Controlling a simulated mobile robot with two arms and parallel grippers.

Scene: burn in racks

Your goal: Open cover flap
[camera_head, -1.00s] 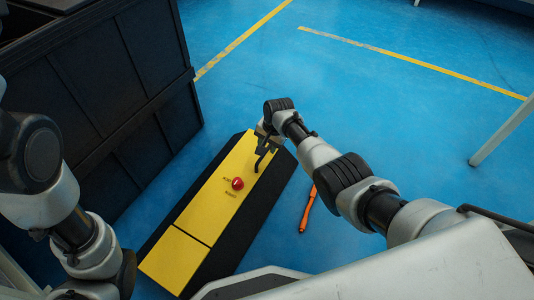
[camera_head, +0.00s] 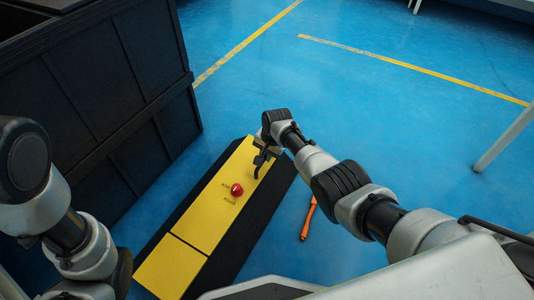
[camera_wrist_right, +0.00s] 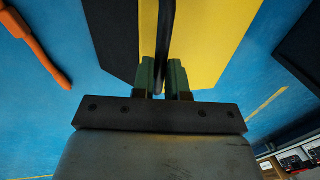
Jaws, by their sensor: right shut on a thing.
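A long yellow panel (camera_head: 208,207) lies on a black base with sloped edges (camera_head: 262,206) on the floor. It has a red round button (camera_head: 236,190) with small lettering beside it, and a seam divides off its near section (camera_head: 170,268). My right gripper (camera_head: 263,158) is over the panel's far end, shut on a thin black curved bar (camera_head: 257,171). In the right wrist view the bar (camera_wrist_right: 166,40) stands between the greenish fingers (camera_wrist_right: 162,80), above the yellow surface. I cannot tell whether the bar is fixed to the panel. My left gripper is not in view.
A large black crate (camera_head: 95,90) stands close on the left. An orange tool (camera_head: 309,218) lies on the blue floor right of the base. A pale post (camera_head: 506,137) stands at the right. Floor beyond the panel is clear, with yellow lines (camera_head: 410,67).

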